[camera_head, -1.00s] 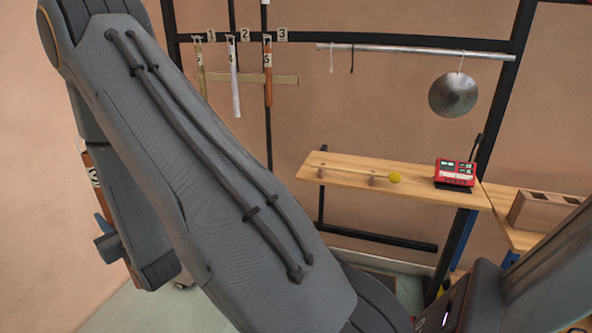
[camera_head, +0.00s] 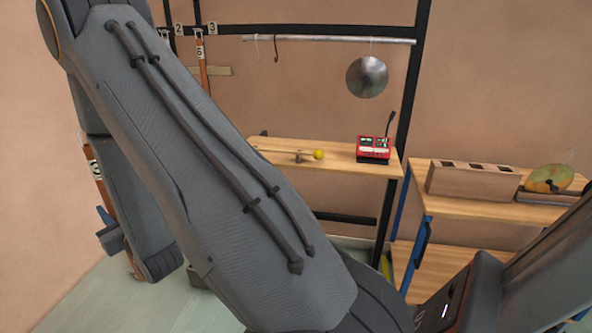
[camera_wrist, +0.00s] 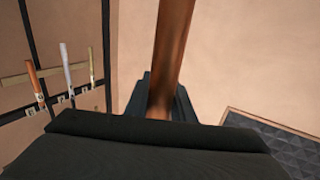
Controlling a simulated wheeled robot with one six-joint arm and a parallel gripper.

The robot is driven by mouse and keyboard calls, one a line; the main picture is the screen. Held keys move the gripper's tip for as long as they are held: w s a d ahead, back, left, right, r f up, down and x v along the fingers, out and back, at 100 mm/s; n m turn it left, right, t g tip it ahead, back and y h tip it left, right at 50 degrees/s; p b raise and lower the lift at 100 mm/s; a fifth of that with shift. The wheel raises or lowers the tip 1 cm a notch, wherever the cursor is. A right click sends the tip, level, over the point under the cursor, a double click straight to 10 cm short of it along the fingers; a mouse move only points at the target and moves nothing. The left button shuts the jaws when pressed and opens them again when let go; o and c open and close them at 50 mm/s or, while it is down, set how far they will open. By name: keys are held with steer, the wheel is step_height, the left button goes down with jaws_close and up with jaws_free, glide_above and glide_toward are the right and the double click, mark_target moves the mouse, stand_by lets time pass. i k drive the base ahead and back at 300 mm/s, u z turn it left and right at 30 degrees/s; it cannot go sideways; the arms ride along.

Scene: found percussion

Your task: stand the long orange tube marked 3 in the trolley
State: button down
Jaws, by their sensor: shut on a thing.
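A long orange-brown tube (camera_head: 96,172) with a white label stands roughly upright at the left of the head view; its mark looks like a 3, partly hidden by my arm. My gripper (camera_head: 110,232) is shut around it, largely behind my arm link. In the wrist view the same tube (camera_wrist: 174,45) runs up out of the picture from between the jaws (camera_wrist: 160,103). Its lower end shows below the gripper in the head view. I cannot make out the trolley; only a small grey-brown piece of something shows low behind my arm.
Another orange tube (camera_head: 203,62) hangs on the dark rack; several tubes show in the wrist view. A metal disc (camera_head: 367,76) hangs from a rail. A bench (camera_head: 340,150) holds a red device (camera_head: 374,149); a shelf unit (camera_head: 440,206) holds a wooden block (camera_head: 470,182). A dark patterned panel (camera_wrist: 285,145) shows at lower right.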

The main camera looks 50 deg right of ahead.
mark_target(466, 194)
steer(key=z, duration=1.5)
